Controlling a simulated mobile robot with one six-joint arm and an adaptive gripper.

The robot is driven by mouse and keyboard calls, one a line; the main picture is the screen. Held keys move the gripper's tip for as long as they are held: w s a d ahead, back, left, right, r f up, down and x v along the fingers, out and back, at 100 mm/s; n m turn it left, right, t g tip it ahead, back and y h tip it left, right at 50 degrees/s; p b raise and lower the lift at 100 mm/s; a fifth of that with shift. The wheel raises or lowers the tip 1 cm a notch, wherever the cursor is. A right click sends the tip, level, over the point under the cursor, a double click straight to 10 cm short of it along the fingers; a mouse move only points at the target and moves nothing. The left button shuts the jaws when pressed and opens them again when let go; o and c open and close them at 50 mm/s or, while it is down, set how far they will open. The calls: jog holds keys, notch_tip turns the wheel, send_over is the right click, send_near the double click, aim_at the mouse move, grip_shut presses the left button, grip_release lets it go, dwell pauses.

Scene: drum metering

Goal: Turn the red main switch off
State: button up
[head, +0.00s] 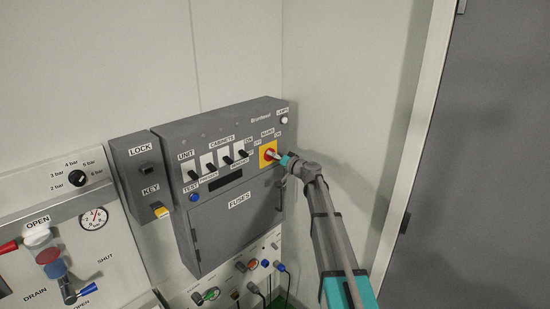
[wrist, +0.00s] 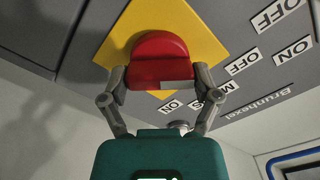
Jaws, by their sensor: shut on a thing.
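In the wrist view the red switch knob (wrist: 158,62) stands in front of the yellow plate (wrist: 205,33). My gripper (wrist: 160,78) has a finger on each side of the knob and is shut on it. In the head view my gripper (head: 280,158) is at the switch and partly covers it. The knob's exact pointing direction is hard to tell.
A row of black cabinet switches (head: 226,160) is left of the main switch. The fuses door (head: 238,222) is below, with cables and plugs (head: 252,265) under it. A lock and key box (head: 142,178) is at left. A bare wall is close on the right.

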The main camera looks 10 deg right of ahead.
dwell(0.4)
jog(key=o, duration=1)
jog(key=shift+f, duration=0.1)
jog(key=shift+c, duration=0.2)
jog(key=v, duration=1.2)
